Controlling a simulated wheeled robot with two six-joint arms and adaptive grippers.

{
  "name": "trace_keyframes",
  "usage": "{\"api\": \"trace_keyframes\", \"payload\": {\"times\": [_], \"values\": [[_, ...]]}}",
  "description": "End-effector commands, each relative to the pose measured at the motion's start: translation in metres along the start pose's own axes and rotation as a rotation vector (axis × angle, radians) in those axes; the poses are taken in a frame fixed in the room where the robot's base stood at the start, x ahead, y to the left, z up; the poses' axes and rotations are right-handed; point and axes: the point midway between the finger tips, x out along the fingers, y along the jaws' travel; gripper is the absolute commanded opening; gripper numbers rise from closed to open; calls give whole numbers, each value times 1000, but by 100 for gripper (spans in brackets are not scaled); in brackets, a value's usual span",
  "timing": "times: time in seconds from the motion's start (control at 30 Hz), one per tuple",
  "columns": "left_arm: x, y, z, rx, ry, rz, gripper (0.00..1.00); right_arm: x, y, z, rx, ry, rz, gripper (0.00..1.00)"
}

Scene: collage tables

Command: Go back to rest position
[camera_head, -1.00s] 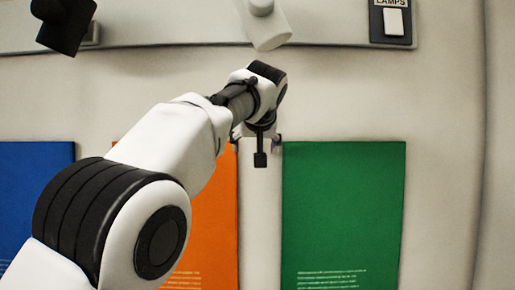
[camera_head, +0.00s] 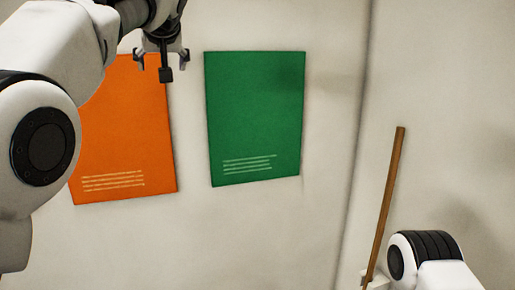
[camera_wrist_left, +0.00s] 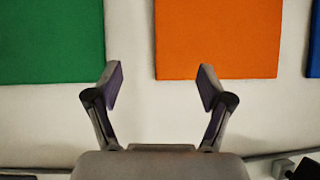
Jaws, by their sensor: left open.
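My left gripper (camera_head: 161,62) is at the upper left of the head view, in front of the wall between the orange and green panels. The left wrist view shows its two fingers (camera_wrist_left: 161,85) spread apart with nothing between them. The orange panel (camera_head: 125,130) is partly covered by my left arm in the head view; it also shows in the wrist view (camera_wrist_left: 218,40). The green panel (camera_head: 255,120) hangs to its right and shows at the left of the wrist view (camera_wrist_left: 50,40). Part of my right arm shows at the lower right, but its gripper is not seen.
A thin wooden stick (camera_head: 386,205) leans at a slant near my right arm. A blue panel (camera_wrist_left: 314,45) shows at the wrist view's right edge. A grey rail (camera_wrist_left: 265,163) and a dark fixture (camera_wrist_left: 306,168) are at its bottom. Wall below the panels is clear.

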Motion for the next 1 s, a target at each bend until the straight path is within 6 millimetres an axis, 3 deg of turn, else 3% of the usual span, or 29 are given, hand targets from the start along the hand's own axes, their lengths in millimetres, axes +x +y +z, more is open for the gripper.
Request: {"api": "trace_keyframes", "payload": {"times": [0.33,0.47,0.57,0.67,0.77,0.9,1.0], "values": [[66,4,44,20,-109,-19,80,0,0,0,0,0,0,40],[101,2,78,36,-187,-37,80,0,0,0,0,0,0,40],[132,0,114,52,-266,-54,80,0,0,0,0,-1,0,40],[168,-4,165,74,-371,-73,80,0,0,0,0,-1,0,40],[208,-10,233,100,-494,-86,80,0,0,0,0,0,0,40],[252,-20,339,138,-657,-86,80,0,0,0,0,0,0,40],[271,-30,418,162,-767,-75,80,0,0,0,0,0,0,40]]}}
